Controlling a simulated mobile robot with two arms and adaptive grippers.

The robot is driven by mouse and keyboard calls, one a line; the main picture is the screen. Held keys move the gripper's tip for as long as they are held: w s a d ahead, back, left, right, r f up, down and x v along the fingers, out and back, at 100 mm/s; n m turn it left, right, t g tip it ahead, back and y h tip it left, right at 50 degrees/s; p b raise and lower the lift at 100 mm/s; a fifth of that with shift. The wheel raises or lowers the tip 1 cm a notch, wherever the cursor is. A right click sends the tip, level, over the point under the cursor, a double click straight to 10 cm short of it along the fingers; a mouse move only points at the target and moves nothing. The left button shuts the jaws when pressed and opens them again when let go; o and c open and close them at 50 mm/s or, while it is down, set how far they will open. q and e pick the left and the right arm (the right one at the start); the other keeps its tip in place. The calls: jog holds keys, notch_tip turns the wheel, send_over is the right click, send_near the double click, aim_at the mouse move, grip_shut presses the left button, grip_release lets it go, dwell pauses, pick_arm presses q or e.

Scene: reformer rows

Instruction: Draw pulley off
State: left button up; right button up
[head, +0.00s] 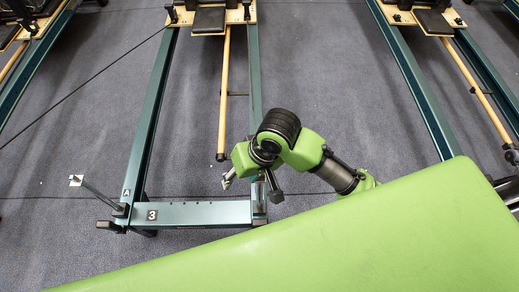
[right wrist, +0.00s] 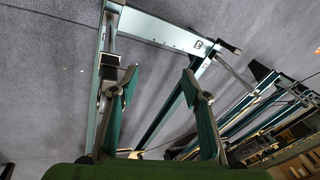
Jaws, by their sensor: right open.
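The end of the reformer frame (head: 190,213) with the number 3 plate (head: 152,215) lies below my right gripper (head: 251,187). That gripper hangs open and nothing shows between its fingers, near the frame's right corner. In the right wrist view, my right gripper (right wrist: 160,80) has its fingers wide apart, with rails and floor behind them. A dark block (right wrist: 108,64) shows beside the left finger there; I cannot tell if it is the pulley. A slanting post (head: 100,194) stands at the left corner, with a pale square tip (head: 76,180). No pulley is clearly visible. My left gripper is out of view.
A wooden pole (head: 223,110) runs between the rails, left of my right arm. A large green surface (head: 400,235) fills the lower right. A thin dark cord (head: 85,85) crosses at left. Other reformers stand on both sides; grey floor (head: 330,80) is open between them.

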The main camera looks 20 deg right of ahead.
jog(key=w+d+r+m+h, duration=0.1)
jog(key=d, duration=0.1)
jog(key=w+d+r+m+g+h, duration=0.1)
jog(key=d, duration=0.1)
jog(key=w+d+r+m+h, duration=0.1)
jog(key=w+d, duration=0.1)
jog(key=shift+r+m+g, duration=0.3)
jog(key=shift+r+g, duration=0.1)
jog(key=shift+d, duration=0.15)
notch_tip(320, 180, down, 14)
jog(key=shift+r, duration=0.2)
grip_shut()
